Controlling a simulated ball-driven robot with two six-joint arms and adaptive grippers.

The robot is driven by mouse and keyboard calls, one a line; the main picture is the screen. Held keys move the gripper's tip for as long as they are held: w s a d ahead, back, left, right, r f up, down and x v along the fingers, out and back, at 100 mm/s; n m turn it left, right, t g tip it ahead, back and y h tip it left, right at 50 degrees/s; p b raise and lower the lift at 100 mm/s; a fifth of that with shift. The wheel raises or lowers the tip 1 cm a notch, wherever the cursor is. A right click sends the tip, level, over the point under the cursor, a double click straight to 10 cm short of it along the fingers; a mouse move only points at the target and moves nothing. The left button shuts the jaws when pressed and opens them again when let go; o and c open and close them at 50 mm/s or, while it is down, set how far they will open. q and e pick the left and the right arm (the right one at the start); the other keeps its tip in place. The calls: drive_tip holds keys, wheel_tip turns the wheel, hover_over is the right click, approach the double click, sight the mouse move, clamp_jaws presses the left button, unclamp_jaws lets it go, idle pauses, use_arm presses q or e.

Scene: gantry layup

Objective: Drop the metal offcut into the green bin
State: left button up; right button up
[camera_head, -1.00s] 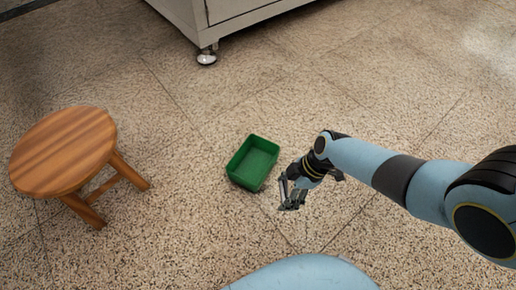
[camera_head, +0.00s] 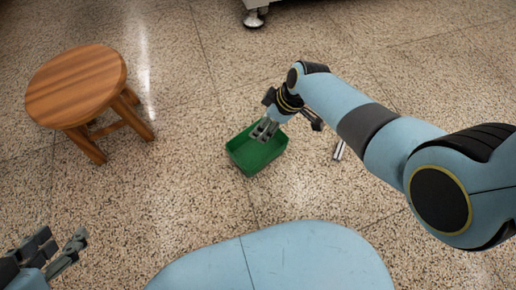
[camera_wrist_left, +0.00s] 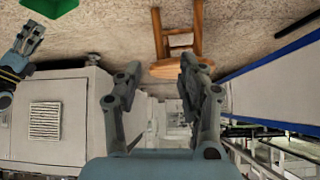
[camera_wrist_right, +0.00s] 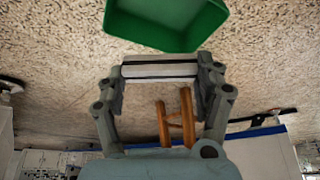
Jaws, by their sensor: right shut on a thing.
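The green bin (camera_head: 240,158) stands open on the floor in the head view. It also shows at the top of the right wrist view (camera_wrist_right: 165,32) and the top left of the left wrist view (camera_wrist_left: 62,5). My right gripper (camera_head: 265,129) is over the bin's far part in the head view. In the right wrist view it is shut on the metal offcut (camera_wrist_right: 160,67), a silver bar with a dark stripe held crosswise between the fingertips. My left gripper (camera_head: 68,252) is open and empty at lower left; its fingers stand apart in the left wrist view (camera_wrist_left: 158,82).
A round wooden stool (camera_head: 76,84) stands left of the bin. A small silver piece (camera_head: 338,150) shows right of the bin, beside my right arm; I cannot tell what it is. A cabinet foot (camera_head: 254,18) is at the top. Floor around the bin is mostly clear.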

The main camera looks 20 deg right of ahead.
drive_tip(key=shift+s+f+b, duration=0.15)
drive_tip(key=shift+f+b, duration=0.15)
drive_tip(key=shift+f, duration=0.4)
drive_tip(key=shift+f+b, duration=0.6)
drive_tip(key=shift+f, duration=0.05)
drive_tip(key=shift+f+b, duration=0.4)
use_arm(q)
drive_tip(key=shift+w+d+r+m+t+h, duration=0.15)
drive_tip(key=shift+w+r+t, duration=0.1)
drive_tip(key=shift+t, duration=0.6)
drive_tip(key=shift+w+d+r+m+t+h, duration=0.1)
drive_tip(key=shift+w+r+t, duration=0.2)
drive_tip(key=shift+t, duration=0.6)
drive_tip(key=shift+w+d+r+m+t+h, duration=0.15)
drive_tip(key=shift+w+r+t, duration=0.1)
drive_tip(key=shift+t, duration=0.6)
use_arm(e)
drive_tip(key=shift+f, duration=0.15)
drive_tip(key=o, duration=1.2)
drive_tip(key=shift+o, duration=0.2)
